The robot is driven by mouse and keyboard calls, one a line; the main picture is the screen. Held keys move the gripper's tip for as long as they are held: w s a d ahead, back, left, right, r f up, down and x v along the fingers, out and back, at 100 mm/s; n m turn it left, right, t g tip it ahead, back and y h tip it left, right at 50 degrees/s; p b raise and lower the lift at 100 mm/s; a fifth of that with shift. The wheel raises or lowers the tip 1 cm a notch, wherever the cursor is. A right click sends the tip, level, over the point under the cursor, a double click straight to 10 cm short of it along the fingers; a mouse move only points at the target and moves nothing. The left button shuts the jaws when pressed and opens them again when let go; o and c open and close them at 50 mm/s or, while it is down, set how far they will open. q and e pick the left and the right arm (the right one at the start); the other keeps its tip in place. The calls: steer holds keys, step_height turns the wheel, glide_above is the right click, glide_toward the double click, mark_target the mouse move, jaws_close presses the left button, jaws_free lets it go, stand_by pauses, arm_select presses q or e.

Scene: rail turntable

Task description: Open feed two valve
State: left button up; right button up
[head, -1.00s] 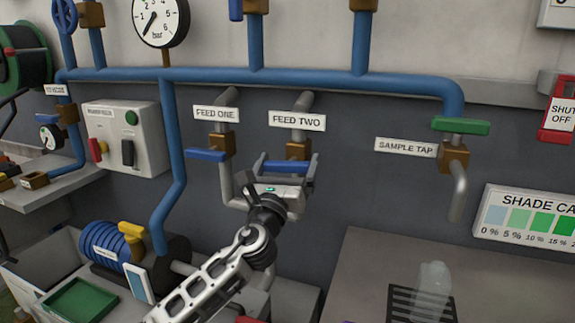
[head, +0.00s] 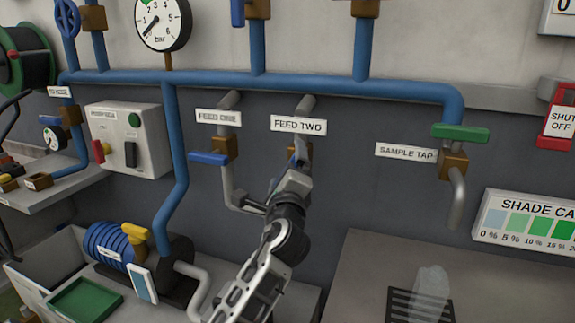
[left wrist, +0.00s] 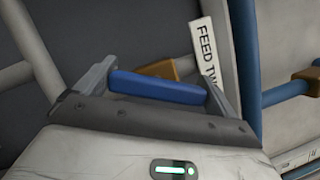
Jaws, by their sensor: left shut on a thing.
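The FEED TWO label (head: 298,124) hangs on the wall right of the feed one valve. My left gripper (head: 299,152) is at the feed two valve just below that label and hides most of it. In the left wrist view, the blue handle (left wrist: 158,88) lies lengthwise between my two fingers, which close on its ends. The brass valve body (left wrist: 182,68) shows behind the handle, beside the label, which appears nearly vertical there. In the head view the handle itself is mostly hidden. My right gripper is not in view.
The feed one valve with its blue handle (head: 208,158) is close on the left. The sample tap's green handle (head: 460,132) is to the right. A blue pipe (head: 290,82) runs above. A grey bench (head: 350,270) is below right.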

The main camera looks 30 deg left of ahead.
arm_select(q)
steer(key=shift+f+n+g+p, duration=0.15)
steer(key=shift+n+g+p, duration=0.75)
steer(key=shift+n, duration=1.1)
steer(key=o, duration=0.6)
steer(key=shift+s, duration=0.1)
steer(key=b+v, duration=0.1)
steer(key=v, duration=0.6)
steer(key=shift+s+d, duration=0.15)
